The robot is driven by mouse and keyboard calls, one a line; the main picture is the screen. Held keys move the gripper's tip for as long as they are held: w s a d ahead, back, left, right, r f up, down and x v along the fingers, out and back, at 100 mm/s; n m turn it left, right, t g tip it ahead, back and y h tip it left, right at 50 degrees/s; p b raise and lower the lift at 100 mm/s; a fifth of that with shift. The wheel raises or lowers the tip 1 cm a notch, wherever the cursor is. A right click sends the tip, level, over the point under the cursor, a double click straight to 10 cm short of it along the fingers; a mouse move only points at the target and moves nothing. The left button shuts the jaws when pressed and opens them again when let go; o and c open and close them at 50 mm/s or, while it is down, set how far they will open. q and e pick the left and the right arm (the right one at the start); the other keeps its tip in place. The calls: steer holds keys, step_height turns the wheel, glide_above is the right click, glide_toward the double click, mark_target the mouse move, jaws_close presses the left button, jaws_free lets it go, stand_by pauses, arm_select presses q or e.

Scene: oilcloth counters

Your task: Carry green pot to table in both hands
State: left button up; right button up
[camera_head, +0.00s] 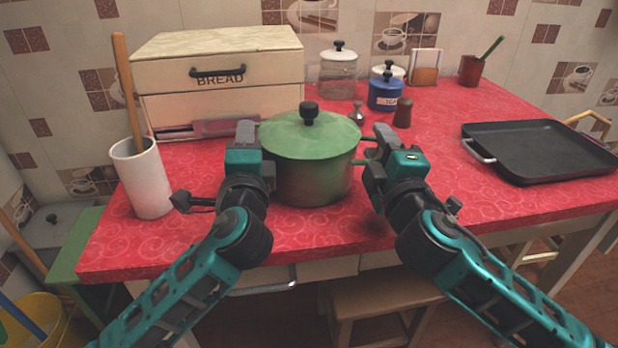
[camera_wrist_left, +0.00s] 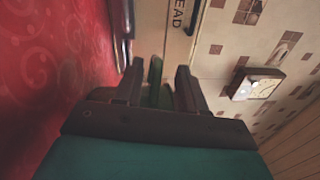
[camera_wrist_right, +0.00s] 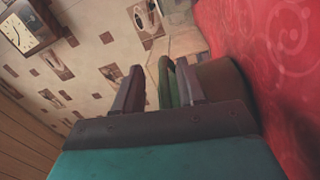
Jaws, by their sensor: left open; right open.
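The green pot (camera_head: 308,172) has a green lid with a black knob and stands upright on the red oilcloth counter (camera_head: 190,235). My left gripper (camera_head: 248,138) is at the pot's left side, open. In the left wrist view a green handle (camera_wrist_left: 155,75) lies between its spread fingers (camera_wrist_left: 158,82). My right gripper (camera_head: 376,145) is at the pot's right side, also open. In the right wrist view a green handle (camera_wrist_right: 167,80) lies between its fingers (camera_wrist_right: 162,85), with a gap visible on one side. The left handle is hidden behind the gripper in the head view.
A bread box (camera_head: 220,85) stands behind the pot. A white holder (camera_head: 143,180) with a rolling pin is on the left. Jars (camera_head: 338,75), a blue canister (camera_head: 385,92) and a brown shaker (camera_head: 403,113) stand behind. A black pan (camera_head: 540,148) lies right. A stool (camera_head: 385,300) is below.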

arm_select(q)
steer(key=v, duration=1)
steer(key=shift+s+d+f, duration=0.1)
steer(key=shift+s, duration=0.25)
steer(key=shift+s+d, duration=0.1)
steer(key=shift+s, duration=0.35)
arm_select(e)
steer(key=shift+s, duration=0.1)
steer(key=r+v, duration=0.1)
steer(key=v, duration=1)
steer(key=shift+s+f, duration=0.4)
steer(key=shift+f, duration=0.05)
steer(key=shift+d, duration=0.15)
